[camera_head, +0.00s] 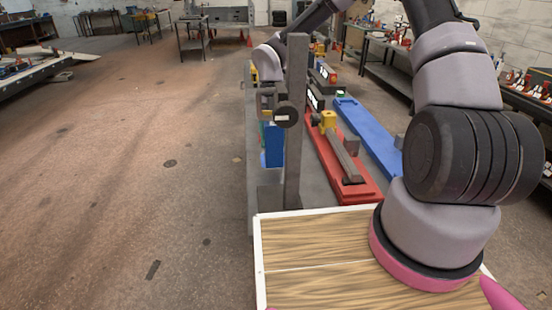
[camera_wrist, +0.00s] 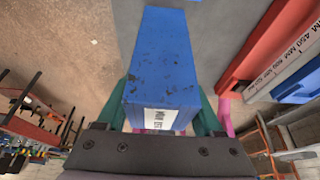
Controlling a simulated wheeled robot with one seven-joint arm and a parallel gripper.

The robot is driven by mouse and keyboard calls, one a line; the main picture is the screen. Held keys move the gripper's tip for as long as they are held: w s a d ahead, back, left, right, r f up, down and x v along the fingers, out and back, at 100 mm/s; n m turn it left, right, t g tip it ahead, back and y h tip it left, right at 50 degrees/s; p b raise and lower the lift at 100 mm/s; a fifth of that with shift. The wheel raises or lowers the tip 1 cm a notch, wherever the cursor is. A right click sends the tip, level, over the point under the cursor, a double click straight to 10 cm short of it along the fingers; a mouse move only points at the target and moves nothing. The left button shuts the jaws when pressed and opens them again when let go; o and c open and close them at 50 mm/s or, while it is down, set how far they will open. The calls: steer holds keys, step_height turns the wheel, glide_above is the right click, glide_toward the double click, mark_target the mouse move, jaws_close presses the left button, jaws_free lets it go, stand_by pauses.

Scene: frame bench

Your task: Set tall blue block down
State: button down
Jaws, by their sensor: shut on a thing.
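The tall blue block (camera_wrist: 160,62) fills the middle of the wrist view, with a white printed label on its near end. My gripper (camera_wrist: 163,115) is shut on it, with a teal finger on each side. In the head view the blue block (camera_head: 272,147) hangs upright below my wrist, near the left edge of the grey bench. A grey post partly hides it there. I cannot tell whether its far end touches the grey surface.
A grey upright post (camera_head: 297,130) stands close in front of the block. A red fixture (camera_head: 355,190) and a blue rail (camera_head: 365,135) lie to the right. A wood-topped tray (camera_head: 310,250) is nearest. Open floor lies left.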

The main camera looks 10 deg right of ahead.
mark_target(276, 158)
steer(key=s, duration=0.5)
steer(key=shift+s+f, duration=0.15)
steer(key=shift+f, duration=0.75)
steer(key=shift+s+f, duration=0.1)
steer(key=shift+f, duration=0.75)
steer(key=shift+f, duration=0.1)
jaws_free()
